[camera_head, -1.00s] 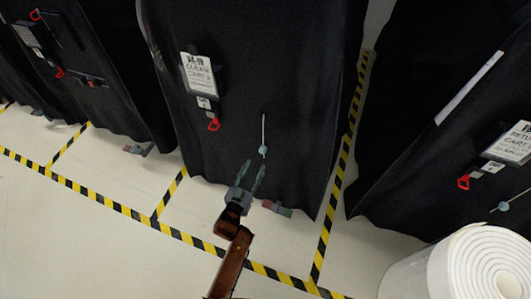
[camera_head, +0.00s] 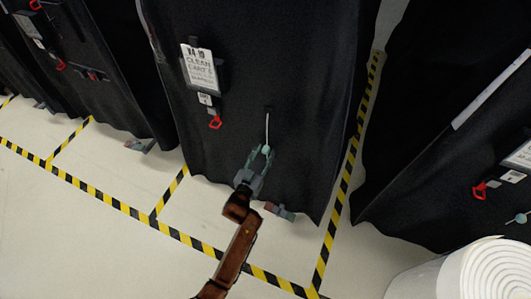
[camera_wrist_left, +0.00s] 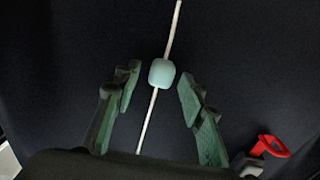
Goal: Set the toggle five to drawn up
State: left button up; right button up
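The toggle (camera_head: 266,149) is a small pale green bead on a white cord (camera_head: 267,128) that hangs on the front of the black cart cover (camera_head: 290,60). In the left wrist view the toggle (camera_wrist_left: 162,73) sits on the cord between and slightly beyond my fingertips. My left gripper (camera_head: 262,158) is open around the toggle, its fingers (camera_wrist_left: 158,92) apart on either side with visible gaps. The cord runs on below the toggle between the fingers. I cannot read a number on the toggle. My right gripper is not in view.
A label reading clean cart (camera_head: 199,67) and a red hook (camera_head: 215,122) are on the same cover, up and left. Other covered carts stand on both sides. A white roll (camera_head: 470,272) stands at lower right. Yellow-black tape (camera_head: 120,205) marks the floor.

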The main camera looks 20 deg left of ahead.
pick_arm(q)
jog(key=shift+c, duration=0.2)
grip_shut()
dwell(0.3)
